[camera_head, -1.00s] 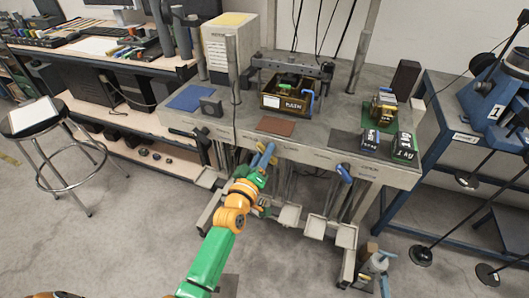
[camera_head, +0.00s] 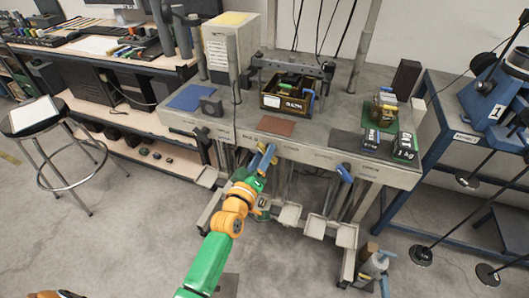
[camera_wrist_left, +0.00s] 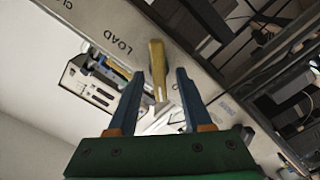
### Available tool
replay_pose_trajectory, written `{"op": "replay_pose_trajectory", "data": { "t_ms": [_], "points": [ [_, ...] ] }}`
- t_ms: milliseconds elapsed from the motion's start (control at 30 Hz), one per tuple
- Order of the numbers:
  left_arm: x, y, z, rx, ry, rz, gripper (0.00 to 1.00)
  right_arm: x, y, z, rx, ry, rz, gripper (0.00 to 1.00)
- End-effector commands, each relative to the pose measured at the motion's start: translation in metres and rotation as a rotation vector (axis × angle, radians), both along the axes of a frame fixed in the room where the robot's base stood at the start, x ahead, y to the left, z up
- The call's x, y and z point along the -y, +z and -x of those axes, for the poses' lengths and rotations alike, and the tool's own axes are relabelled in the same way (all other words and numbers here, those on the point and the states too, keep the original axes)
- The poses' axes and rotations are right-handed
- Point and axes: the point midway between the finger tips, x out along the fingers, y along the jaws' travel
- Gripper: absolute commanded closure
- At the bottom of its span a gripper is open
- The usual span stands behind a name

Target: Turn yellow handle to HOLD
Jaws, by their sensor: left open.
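The yellow handle (camera_wrist_left: 158,70) shows in the left wrist view, on a pale bench edge panel. A LOAD label (camera_wrist_left: 118,40) is printed to its left, and another label, too blurred to read, is to its right. My left gripper (camera_wrist_left: 155,98) is open, with its two blue fingers on either side of the handle's lower part in the picture; I cannot tell if they touch it. In the head view my left gripper (camera_head: 264,158) is at the front edge of the grey bench, where the yellow handle cannot be made out. My right gripper is not in view.
Another lever with a blue handle (camera_head: 344,173) is on the bench front to the right. A stool (camera_head: 38,118) stands at the left on open floor.

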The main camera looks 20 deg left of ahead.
Motion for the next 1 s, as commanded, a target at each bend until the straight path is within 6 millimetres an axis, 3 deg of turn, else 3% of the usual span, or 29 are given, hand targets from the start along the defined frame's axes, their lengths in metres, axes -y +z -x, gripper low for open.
{"op": "replay_pose_trajectory", "data": {
  "t_ms": [300,800,867,967,1000],
  "points": [
    [-0.002,0.0,0.053,-0.001,0.0,0.0,0.5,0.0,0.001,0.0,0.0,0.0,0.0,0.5],
    [-0.002,-0.003,0.059,-0.007,-0.002,-0.003,0.5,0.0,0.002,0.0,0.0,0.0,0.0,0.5],
    [0.001,-0.019,0.06,-0.049,-0.01,-0.027,0.5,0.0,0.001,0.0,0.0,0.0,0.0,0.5],
    [0.01,-0.09,0.075,-0.227,-0.054,-0.132,0.5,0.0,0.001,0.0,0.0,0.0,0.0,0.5],
    [0.014,-0.129,0.089,-0.324,-0.086,-0.192,0.5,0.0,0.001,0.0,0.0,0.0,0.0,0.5]
  ]
}}
